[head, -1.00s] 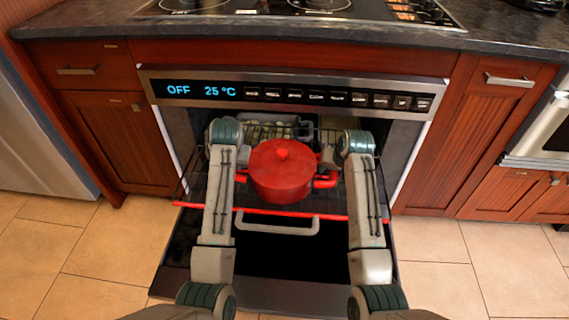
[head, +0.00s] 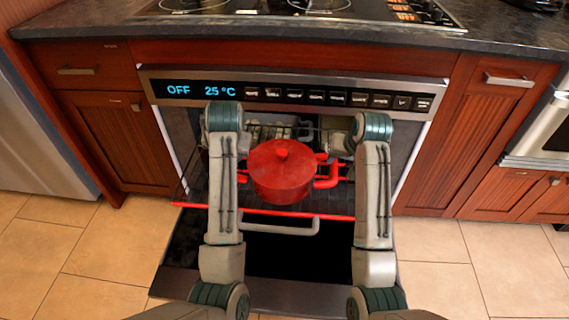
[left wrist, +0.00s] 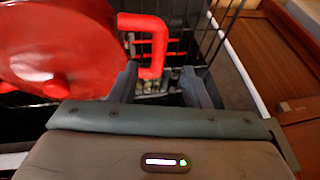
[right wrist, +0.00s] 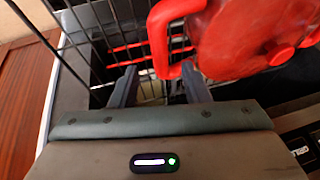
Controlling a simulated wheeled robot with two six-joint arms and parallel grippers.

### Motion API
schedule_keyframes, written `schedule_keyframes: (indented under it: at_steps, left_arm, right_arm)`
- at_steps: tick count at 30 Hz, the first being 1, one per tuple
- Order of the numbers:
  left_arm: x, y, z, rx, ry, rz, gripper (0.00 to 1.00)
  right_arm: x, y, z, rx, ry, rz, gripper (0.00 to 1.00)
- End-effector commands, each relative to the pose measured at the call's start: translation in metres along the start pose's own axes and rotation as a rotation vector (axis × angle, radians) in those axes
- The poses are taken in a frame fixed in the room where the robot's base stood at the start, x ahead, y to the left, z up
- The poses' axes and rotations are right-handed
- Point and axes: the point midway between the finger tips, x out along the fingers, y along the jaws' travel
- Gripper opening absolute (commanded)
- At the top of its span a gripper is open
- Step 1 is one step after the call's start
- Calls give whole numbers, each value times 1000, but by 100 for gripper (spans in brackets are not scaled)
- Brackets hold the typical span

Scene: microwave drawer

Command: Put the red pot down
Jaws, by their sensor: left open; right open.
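The red pot (head: 281,174) stands upright, lid on, on the wire rack (head: 335,196) pulled out from the open oven. My right gripper (head: 329,148) is beside and behind the pot's right handle. In the right wrist view, my right gripper (right wrist: 160,84) is open, with the red handle (right wrist: 163,45) ahead of its fingers and near the right finger. In the left wrist view, my left gripper (left wrist: 160,84) is open, with the other handle (left wrist: 152,60) reaching close to its left finger. Neither gripper holds the pot. In the head view, my left arm mostly hides the left gripper.
The oven door (head: 285,255) is folded down in front, with a grey handle (head: 290,228). The control panel (head: 292,94) reads OFF and 25 °C above the opening. Rack wires and oven side walls lie close to both grippers. Wooden cabinets (head: 112,140) flank the oven.

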Motion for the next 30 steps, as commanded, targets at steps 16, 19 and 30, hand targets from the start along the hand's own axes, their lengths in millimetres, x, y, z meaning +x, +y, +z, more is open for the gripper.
schedule_keyframes:
  at_steps: [16,19,30]
  left_arm:
    - [0,0,0,0,0,0,42]
    - [0,0,0,0,0,0,42]
    - [28,-13,53,-28,-19,0,42]
  right_arm:
    - [-32,0,0,0,-1,0,42]
    - [-32,0,0,0,-1,0,42]
    - [-12,33,46,5,-10,33,42]
